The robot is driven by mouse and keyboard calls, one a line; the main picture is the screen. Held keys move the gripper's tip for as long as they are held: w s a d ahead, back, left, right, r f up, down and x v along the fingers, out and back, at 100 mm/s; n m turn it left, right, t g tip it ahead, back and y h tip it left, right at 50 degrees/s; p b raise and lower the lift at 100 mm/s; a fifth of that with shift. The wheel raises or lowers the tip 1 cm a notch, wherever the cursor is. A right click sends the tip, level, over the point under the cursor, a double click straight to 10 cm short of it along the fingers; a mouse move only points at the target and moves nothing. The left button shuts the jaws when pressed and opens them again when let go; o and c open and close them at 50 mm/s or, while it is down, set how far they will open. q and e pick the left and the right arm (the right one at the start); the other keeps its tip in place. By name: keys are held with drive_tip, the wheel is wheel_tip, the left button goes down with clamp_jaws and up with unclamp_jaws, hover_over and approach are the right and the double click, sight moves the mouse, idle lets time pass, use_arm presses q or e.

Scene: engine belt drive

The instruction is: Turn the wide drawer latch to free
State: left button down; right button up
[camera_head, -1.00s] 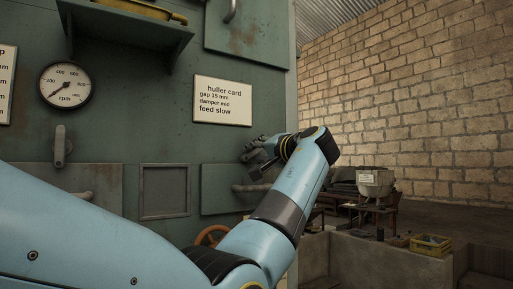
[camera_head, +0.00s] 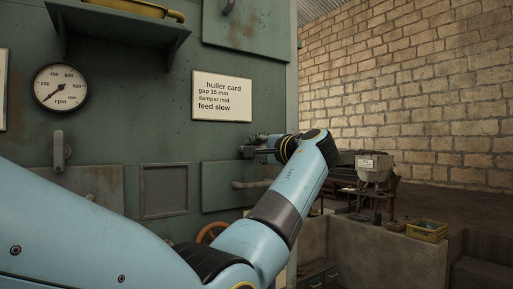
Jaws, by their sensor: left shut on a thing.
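My left gripper (camera_head: 251,151) is at the machine's green front wall, just above a panel with a bar handle. It is shut on a small latch (camera_head: 245,151), most of which the fingers hide. The gripper lies about level, pointing left, so the latch seems to lie sideways, but its exact angle is hard to see. The panel below, seemingly the wide drawer (camera_head: 222,187), sits flush with the wall, its right part behind my arm. My right gripper is not in view.
Another grey latch (camera_head: 60,150) hangs upright at the left. A shelf (camera_head: 120,38) juts out at the top left. A red handwheel (camera_head: 211,232) shows behind my arm. A hopper (camera_head: 374,166) and a yellow crate (camera_head: 427,231) stand on the right.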

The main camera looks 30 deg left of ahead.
use_arm(q)
drive_tip(key=shift+f, duration=0.1)
drive_tip(key=c, duration=1.3)
unclamp_jaws()
drive_tip(key=shift+o, duration=0.2)
drive_tip(key=v, duration=0.7)
drive_tip(key=shift+d, duration=0.3)
